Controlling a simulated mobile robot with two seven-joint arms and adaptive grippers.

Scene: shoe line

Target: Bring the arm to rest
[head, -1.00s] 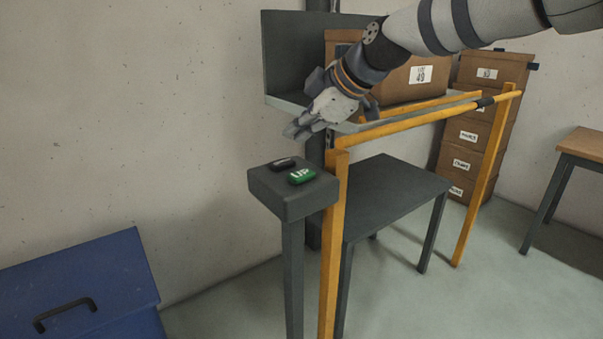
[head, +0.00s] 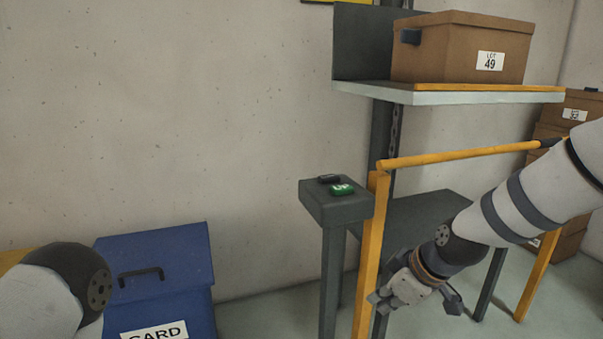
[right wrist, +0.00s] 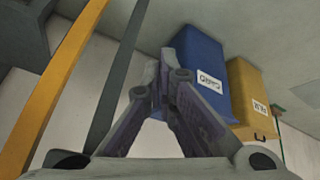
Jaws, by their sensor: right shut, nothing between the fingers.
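My right gripper (head: 377,298) is low at the right of the head view, in front of the yellow post and below the button box. It is shut and empty; in the right wrist view its fingers (right wrist: 168,72) meet at the tips. It touches nothing that I can see. The button box (head: 335,205) on its post carries a green button (head: 342,190) and a dark one (head: 328,178). A brown LOT 49 carton (head: 455,50) sits on the raised lift platform (head: 440,98). My left gripper is out of view; only part of my left arm shows.
A yellow rail (head: 460,155) on yellow posts (head: 370,255) stands close to my right arm, with a dark table (head: 425,212) behind it. A blue lidded bin (head: 190,260) stands at the lower left. A yellow bin (right wrist: 253,95) shows in the right wrist view. Brown cartons (head: 575,115) stand at the right.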

